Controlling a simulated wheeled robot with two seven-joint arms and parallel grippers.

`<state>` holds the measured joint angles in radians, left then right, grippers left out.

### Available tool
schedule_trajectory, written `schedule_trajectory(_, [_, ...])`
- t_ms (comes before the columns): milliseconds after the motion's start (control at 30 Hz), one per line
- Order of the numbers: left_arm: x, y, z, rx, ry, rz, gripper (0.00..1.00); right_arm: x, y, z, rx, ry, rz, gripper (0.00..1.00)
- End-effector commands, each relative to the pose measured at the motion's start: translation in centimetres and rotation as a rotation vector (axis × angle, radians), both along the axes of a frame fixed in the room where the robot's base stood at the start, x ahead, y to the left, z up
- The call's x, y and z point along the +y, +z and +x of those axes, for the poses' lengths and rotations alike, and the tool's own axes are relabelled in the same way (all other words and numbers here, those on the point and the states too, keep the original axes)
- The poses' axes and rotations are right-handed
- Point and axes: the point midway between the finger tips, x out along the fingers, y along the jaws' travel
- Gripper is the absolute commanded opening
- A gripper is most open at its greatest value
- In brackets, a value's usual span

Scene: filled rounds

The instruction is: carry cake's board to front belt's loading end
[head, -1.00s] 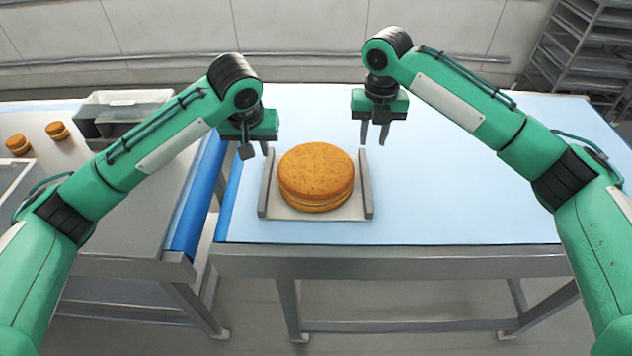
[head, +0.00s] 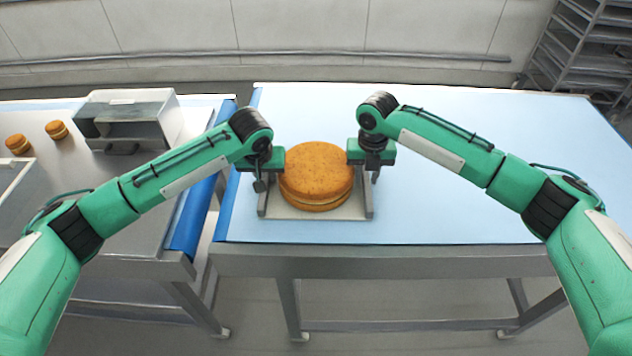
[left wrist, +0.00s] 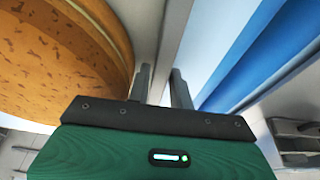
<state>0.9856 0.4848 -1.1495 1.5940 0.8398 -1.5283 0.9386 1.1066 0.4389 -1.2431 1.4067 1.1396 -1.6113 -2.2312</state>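The cake (head: 316,172), round and golden brown with a pale filling line, lies on its board (head: 318,213), a flat grey plate with an upright rail along each side. The board rests on the pale blue belt (head: 470,190) near its left end. My left gripper (head: 261,184) is down at the left rail, its two fingers apart in the left wrist view (left wrist: 162,88), with the cake's side close by. My right gripper (head: 370,176) is down at the right rail; one finger shows just right of the rail, the other is hidden.
A steel table (head: 140,205) with a blue edge stands left, a narrow gap away. The belt right of the board is clear. A rack (head: 585,50) stands at the back right.

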Motion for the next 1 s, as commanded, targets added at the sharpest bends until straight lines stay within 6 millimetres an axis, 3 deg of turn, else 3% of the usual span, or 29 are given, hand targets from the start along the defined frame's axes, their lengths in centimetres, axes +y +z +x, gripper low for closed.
schedule_trajectory(200, [0.0, 0.0, 0.0, 0.000, 0.000, 0.000, 0.22, 0.0, 0.0, 0.0, 0.000, 0.000, 0.000, 0.27])
schedule_trajectory(300, [0.0, 0.0, 0.0, 0.000, 0.000, 0.000, 0.02, 0.0, 0.0, 0.0, 0.000, 0.000, 0.000, 0.08])
schedule_trajectory(367, [0.0, 0.0, 0.0, 0.000, 0.000, 0.000, 0.00, 0.0, 0.0, 0.0, 0.000, 0.000, 0.000, 0.00])
schedule_trajectory(767, [0.0, 0.4, 0.0, -0.001, 0.001, 0.000, 0.00, 0.0, 0.3, 0.0, -0.001, -0.001, 0.001, 0.00])
schedule_trajectory(1000, [0.0, 1.6, 0.1, -0.001, 0.001, 0.001, 0.00, 0.0, 1.6, 0.1, -0.001, -0.001, 0.001, 0.00])
